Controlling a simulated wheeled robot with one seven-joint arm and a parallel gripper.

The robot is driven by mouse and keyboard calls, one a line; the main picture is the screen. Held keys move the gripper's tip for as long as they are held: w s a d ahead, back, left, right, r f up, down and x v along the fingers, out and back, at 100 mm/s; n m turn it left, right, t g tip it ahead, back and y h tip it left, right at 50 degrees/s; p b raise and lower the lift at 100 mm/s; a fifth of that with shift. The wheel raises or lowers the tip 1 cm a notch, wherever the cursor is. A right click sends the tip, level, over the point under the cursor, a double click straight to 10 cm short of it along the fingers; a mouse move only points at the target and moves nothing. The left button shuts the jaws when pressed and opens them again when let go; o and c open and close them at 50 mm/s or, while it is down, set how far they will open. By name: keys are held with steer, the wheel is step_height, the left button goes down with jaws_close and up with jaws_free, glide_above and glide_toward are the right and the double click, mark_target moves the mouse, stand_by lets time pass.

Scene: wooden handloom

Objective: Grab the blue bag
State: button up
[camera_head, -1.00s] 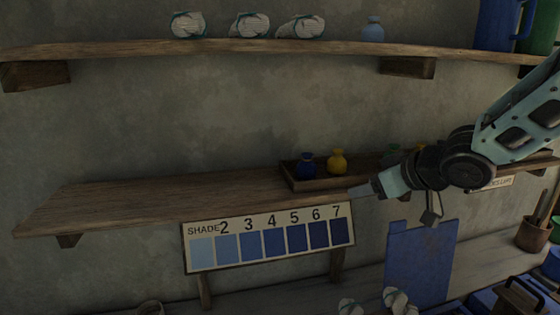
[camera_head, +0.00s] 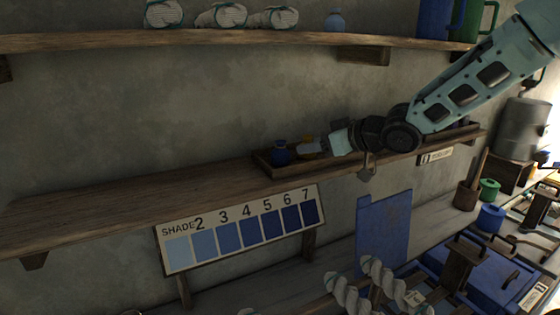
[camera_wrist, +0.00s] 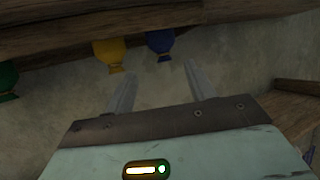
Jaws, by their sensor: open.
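The blue bag (camera_head: 281,154) stands in the left end of a shallow wooden tray (camera_head: 264,170) on the lower shelf. In the wrist view, which looks upside down, the blue bag (camera_wrist: 160,42) is at the top, just beyond the gap between the fingertips. My gripper (camera_head: 306,147) is open and empty, just right of the blue bag and in front of a yellow bag (camera_head: 309,141), which it partly hides. In the wrist view my gripper (camera_wrist: 160,70) has nothing between its two fingers. The yellow bag (camera_wrist: 110,54) is left of the blue one there.
A green bag (camera_wrist: 8,80) is at the wrist view's left edge. The lower shelf (camera_head: 130,200) is bare left of the tray. A shade board (camera_head: 242,228) hangs below it.

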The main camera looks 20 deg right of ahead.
mark_target(287, 153)
steer(key=x, duration=0.5)
steer(key=shift+s+f+p+x, duration=0.1)
steer(key=shift+f+p+x, duration=0.05)
steer(key=shift+x, duration=0.75)
steer(key=shift+s+f+p+x, duration=0.1)
steer(key=shift+f+p+x, duration=0.05)
steer(key=shift+x, duration=0.8)
steer(key=shift+s+f+p+x, duration=0.1)
steer(key=shift+f+p+x, duration=0.05)
steer(key=shift+x, duration=0.75)
steer(key=shift+w, duration=0.1)
steer(key=c, duration=0.8)
